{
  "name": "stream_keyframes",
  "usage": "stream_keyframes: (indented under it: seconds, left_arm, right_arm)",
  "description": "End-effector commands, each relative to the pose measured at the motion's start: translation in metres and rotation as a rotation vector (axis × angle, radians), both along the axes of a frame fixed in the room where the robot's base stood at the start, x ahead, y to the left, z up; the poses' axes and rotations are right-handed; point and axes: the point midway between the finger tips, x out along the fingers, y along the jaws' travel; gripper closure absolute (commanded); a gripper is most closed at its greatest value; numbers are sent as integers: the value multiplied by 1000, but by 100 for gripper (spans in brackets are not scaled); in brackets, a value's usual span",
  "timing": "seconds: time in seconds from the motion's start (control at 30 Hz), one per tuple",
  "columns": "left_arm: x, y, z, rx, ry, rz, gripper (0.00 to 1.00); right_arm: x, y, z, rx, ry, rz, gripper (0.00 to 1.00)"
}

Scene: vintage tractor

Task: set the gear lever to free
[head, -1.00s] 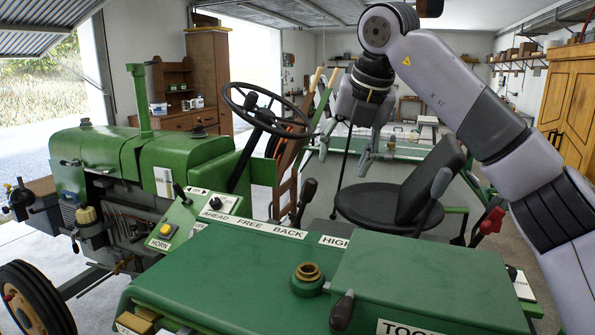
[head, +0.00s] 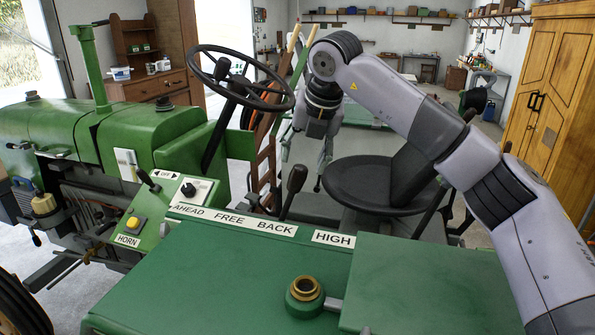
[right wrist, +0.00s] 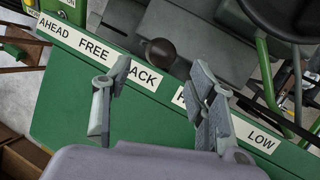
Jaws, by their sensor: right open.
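The gear lever (head: 294,182) has a dark knob on a dark stem and stands behind the green cover's edge. In the head view it rises near the BACK end of the AHEAD FREE BACK label (head: 230,220). My right gripper (head: 306,155) is open and empty, pointing down above and behind the lever in that view. In the right wrist view the round lever knob (right wrist: 160,52) shows beyond and between the two spread fingers (right wrist: 160,72), above BACK. No contact with the knob shows. My left gripper is not in view.
The steering wheel (head: 240,78) is left of my right arm. The black seat (head: 375,184) is behind and right of the lever. A HIGH label (head: 333,238) and a brass-topped filler neck (head: 305,289) are on the green cover. A wooden cabinet (head: 549,105) stands at right.

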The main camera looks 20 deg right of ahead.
Motion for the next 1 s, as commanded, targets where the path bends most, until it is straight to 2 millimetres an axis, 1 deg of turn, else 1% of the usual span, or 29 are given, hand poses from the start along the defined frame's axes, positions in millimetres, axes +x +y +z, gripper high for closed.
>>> stream_keyframes:
  seconds: [0.03,0.1,0.2,0.3,0.4,0.6,0.8,1.0]
  left_arm:
    - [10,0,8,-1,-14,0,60]
    - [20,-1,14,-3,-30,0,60]
    - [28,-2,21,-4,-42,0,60]
    - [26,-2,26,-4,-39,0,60]
    - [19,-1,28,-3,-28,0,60]
    - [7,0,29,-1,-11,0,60]
    - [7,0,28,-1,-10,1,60]
    - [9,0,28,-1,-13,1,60]
  right_arm:
    - [4,0,-8,-1,5,0,48]
    - [10,2,-21,0,4,0,48]
    - [18,3,-38,-1,4,0,48]
    - [25,4,-51,0,2,-1,48]
    - [29,4,-61,-1,2,-1,48]
    - [33,5,-69,0,-1,0,48]
    - [33,5,-69,0,-1,0,48]
    - [33,5,-69,0,-1,0,61]
